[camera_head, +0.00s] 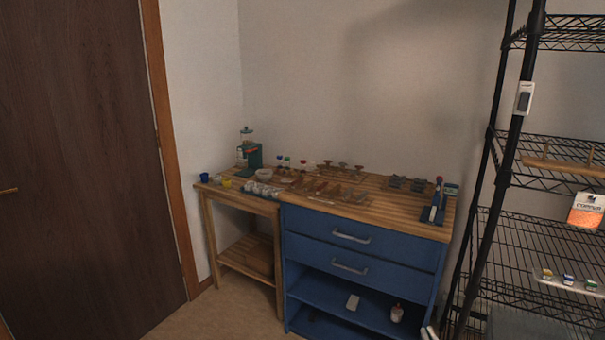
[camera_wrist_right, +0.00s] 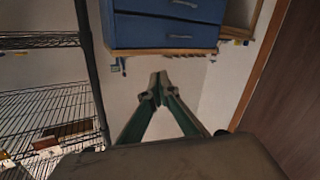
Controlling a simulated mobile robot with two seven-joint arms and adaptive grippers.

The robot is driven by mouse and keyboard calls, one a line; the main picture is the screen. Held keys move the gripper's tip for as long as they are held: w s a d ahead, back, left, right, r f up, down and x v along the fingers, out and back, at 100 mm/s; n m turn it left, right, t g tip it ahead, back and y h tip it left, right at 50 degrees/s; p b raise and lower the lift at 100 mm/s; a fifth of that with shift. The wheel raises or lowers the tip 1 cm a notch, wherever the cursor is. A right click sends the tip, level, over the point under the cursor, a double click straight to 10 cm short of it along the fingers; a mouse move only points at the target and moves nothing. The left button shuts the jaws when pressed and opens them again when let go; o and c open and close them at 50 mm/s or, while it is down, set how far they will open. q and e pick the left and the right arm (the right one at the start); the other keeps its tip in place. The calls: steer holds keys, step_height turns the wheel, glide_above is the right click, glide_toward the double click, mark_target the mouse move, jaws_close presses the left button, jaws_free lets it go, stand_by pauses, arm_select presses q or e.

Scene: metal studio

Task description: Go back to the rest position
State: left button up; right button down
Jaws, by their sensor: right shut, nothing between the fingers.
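My right gripper (camera_wrist_right: 158,82) shows in the right wrist view. Its two green-and-grey fingers meet at the tips, and nothing is between them. It is apart from the blue drawer cabinet (camera_wrist_right: 165,33), which shows upside down beyond the fingertips. Neither gripper shows in the head view, and my left gripper is in no view.
A black wire rack (camera_head: 545,240) stands at the right, a brown door (camera_head: 85,160) at the left. Some bare floor (camera_head: 225,312) shows in front of the bench.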

steer(key=s+a+f+g+y+p, duration=0.1)
steer(key=s+a+f+g, duration=0.2)
steer(key=s+f, duration=0.7)
steer(key=s+a+f+n+g+y+p, duration=0.1)
steer(key=s+a+f, duration=0.4)
steer(key=s+f, duration=0.5)
steer(key=s+g+y, duration=0.1)
steer(key=s+g, duration=0.1)
steer(key=s, duration=0.1)
steer(key=shift+s+n+g, duration=0.2)
steer(key=shift+n+g, duration=0.1)
